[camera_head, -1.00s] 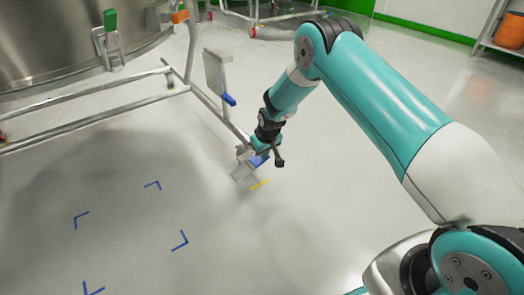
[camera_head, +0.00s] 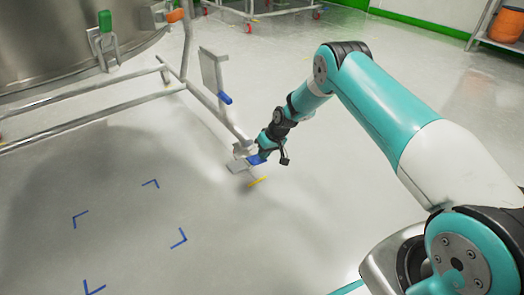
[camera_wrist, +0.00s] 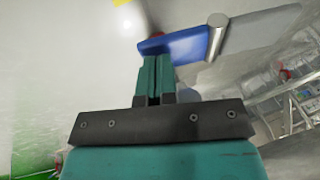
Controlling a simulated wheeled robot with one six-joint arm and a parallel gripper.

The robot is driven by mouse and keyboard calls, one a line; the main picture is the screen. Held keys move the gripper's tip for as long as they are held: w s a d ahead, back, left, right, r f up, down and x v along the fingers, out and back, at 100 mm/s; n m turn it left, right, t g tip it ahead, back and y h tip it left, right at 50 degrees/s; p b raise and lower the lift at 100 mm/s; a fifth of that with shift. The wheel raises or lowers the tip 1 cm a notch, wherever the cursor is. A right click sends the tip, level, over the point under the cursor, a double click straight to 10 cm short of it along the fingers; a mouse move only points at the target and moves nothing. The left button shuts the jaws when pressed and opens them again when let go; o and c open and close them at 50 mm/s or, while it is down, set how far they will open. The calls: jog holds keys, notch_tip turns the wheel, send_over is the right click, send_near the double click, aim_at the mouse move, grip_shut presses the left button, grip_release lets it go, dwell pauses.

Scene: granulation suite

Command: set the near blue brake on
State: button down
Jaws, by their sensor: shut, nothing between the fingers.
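The near blue brake (camera_head: 257,159) is a small blue pedal low at the near corner of the steel vessel's frame, by a grey plate (camera_head: 238,166). In the wrist view the blue pedal (camera_wrist: 190,46) lies across, just beyond the fingertips, with a grey metal pin at its right end. My gripper (camera_head: 264,150) is shut and empty, pointing down at the pedal. In the wrist view its closed fingers (camera_wrist: 154,62) overlap the pedal's lower edge; I cannot tell whether they touch it. Whether the pedal is pressed or raised is unclear.
A second blue brake (camera_head: 225,97) sits farther back on the frame (camera_head: 90,106). A yellow strip (camera_head: 258,181) marks the floor beside the near brake. Blue corner marks (camera_head: 180,238) lie on clear floor at front left. An orange bin (camera_head: 507,26) stands far right.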

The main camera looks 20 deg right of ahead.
jog(key=shift+d+f, duration=0.1)
jog(key=shift+f, duration=0.15)
dwell(0.5)
